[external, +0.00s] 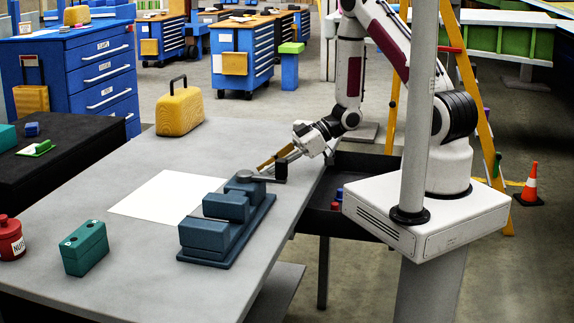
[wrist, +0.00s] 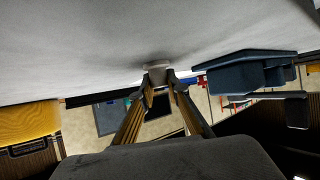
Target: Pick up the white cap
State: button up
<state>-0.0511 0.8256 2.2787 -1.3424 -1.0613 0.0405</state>
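The white cap (wrist: 157,68) shows in the wrist view as a small pale, round piece against the grey table top, with a dark shadow around it. My gripper (wrist: 160,78) has its two fingertips at the cap, one on each side. The fingers stand apart by about the cap's width; whether they press on it cannot be told. In the external view my gripper (external: 266,165) is tilted low over the table's right edge, behind the blue vise. I cannot make out the cap there.
The blue vise (external: 228,206) stands close to my gripper and also shows in the wrist view (wrist: 245,72). A white sheet (external: 165,197), a yellow case (external: 180,110), a green block (external: 85,250) and a red can (external: 11,240) are on the table (external: 260,130).

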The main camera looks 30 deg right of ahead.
jog(key=shift+r, duration=0.15)
dwell(0.3)
jog(key=shift+r, duration=4.9)
